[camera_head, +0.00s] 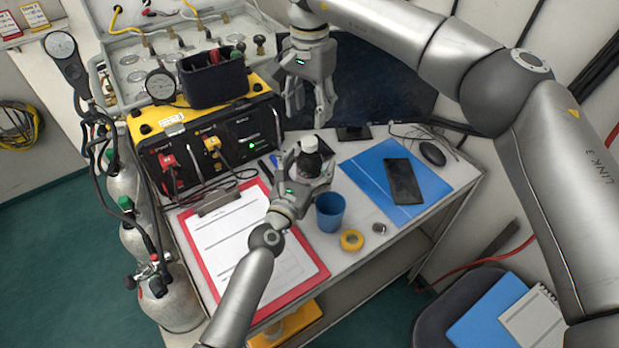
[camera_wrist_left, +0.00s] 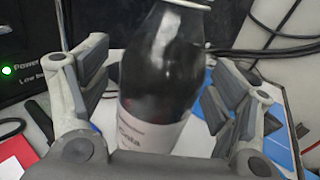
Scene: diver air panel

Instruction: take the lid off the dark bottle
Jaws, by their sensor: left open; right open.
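The dark bottle (camera_head: 308,165) stands upright on the table, with a white lid (camera_head: 309,143) on top. In the left wrist view the bottle (camera_wrist_left: 160,75) shows a pale label, and only the lower edge of the lid shows at the top. My left gripper (camera_head: 307,168) is open, with its fingers on either side of the bottle; in the wrist view gaps show between fingers and bottle. My right gripper (camera_head: 309,108) is open and empty, pointing down above and a little behind the lid.
A blue cup (camera_head: 330,212), yellow tape roll (camera_head: 352,240) and small metal piece (camera_head: 379,229) lie in front of the bottle. A red clipboard (camera_head: 314,262) is at left. A blue folder (camera_head: 432,184) with a dark phone (camera_head: 403,181) is at right. The air panel (camera_head: 212,142) stands behind left.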

